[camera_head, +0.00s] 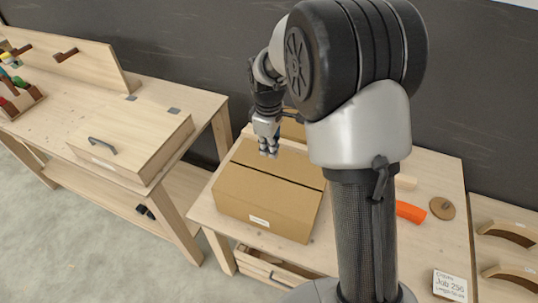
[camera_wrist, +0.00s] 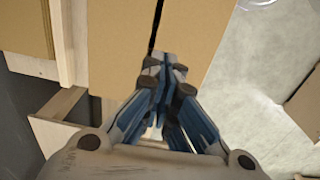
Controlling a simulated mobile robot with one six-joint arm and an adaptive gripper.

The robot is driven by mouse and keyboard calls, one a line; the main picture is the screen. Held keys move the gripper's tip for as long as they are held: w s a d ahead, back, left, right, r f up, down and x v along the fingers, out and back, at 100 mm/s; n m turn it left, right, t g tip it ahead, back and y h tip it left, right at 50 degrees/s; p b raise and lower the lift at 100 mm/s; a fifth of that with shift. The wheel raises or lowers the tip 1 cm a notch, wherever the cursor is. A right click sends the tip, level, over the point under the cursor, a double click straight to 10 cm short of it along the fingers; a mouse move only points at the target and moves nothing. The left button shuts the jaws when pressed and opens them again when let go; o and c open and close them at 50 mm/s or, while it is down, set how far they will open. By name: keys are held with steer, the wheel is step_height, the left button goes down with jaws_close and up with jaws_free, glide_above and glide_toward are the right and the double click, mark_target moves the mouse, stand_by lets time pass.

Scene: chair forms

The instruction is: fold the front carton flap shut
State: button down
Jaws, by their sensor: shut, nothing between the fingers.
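The carton (camera_head: 243,207) is a brown cardboard box with a white label on its near side, standing on the wooden table. Its top shows two panels split by a thin dark seam. The front flap (camera_head: 262,194) looks flat, level with the far panel (camera_head: 290,164). In the wrist view the front flap (camera_wrist: 195,30) and the far panel (camera_wrist: 115,45) lie on either side of the seam. My gripper (camera_head: 268,153) is shut and empty over the far panel, near the seam. Its fingertips (camera_wrist: 165,66) hide part of the seam; I cannot tell whether they touch the cardboard.
Another cardboard piece (camera_head: 292,130) stands behind the carton, partly hidden by my arm. A wooden box with a handle (camera_head: 135,150) sits on the left bench.

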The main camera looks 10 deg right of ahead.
mark_target(270, 178)
steer(key=f+b, duration=0.1)
steer(key=f, duration=0.5)
steer(key=f+b, duration=0.1)
steer(key=f, duration=0.4)
steer(key=shift+w+d+f, duration=0.15)
steer(key=shift+w+f, duration=0.05)
steer(key=shift+f, duration=0.15)
steer(key=shift+f+b, duration=0.1)
steer(key=shift+b, duration=0.2)
steer(key=shift+f, duration=0.65)
steer(key=shift+s, duration=0.15)
